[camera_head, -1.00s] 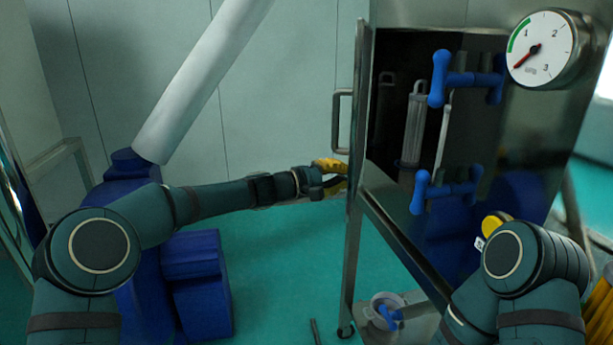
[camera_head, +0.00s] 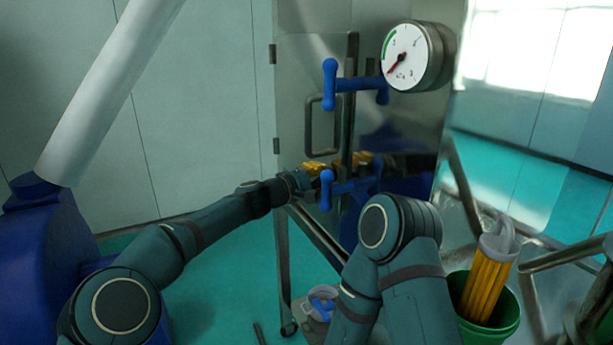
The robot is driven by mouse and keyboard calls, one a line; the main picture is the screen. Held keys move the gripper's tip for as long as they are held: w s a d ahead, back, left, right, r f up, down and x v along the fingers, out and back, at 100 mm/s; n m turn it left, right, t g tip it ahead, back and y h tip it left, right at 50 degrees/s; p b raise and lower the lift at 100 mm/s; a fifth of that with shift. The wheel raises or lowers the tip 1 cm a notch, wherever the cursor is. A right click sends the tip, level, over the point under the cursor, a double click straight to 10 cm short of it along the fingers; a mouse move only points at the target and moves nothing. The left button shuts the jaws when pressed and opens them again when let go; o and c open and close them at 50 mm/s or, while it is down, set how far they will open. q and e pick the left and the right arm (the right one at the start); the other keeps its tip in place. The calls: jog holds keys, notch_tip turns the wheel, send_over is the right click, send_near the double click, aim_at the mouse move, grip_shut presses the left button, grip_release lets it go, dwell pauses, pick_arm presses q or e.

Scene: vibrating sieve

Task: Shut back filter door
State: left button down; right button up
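The filter door (camera_head: 296,100) is a steel panel on the left of the steel cabinet's front, with a grey loop handle (camera_head: 322,126). It stands across the opening, and the cabinet's inside is hidden. I cannot tell whether it sits flush. Blue latches stand by its right edge, one above (camera_head: 355,85) and one below (camera_head: 348,185). My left gripper (camera_head: 318,169), with yellow fingers, is low at the door face; contact and finger opening are unclear. Another yellow patch lies just right of it, perhaps my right gripper or a reflection. My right forearm's far end is hidden behind its elbow.
A pressure gauge (camera_head: 408,56) sticks out at upper right of the cabinet. A green bucket (camera_head: 490,325) holding a yellow filter (camera_head: 489,280) stands at lower right, near metal rails. A white pot (camera_head: 318,303) with a blue-handled item is below the cabinet.

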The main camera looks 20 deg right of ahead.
pick_arm(q)
jog(key=shift+d, duration=0.3)
dwell(0.4)
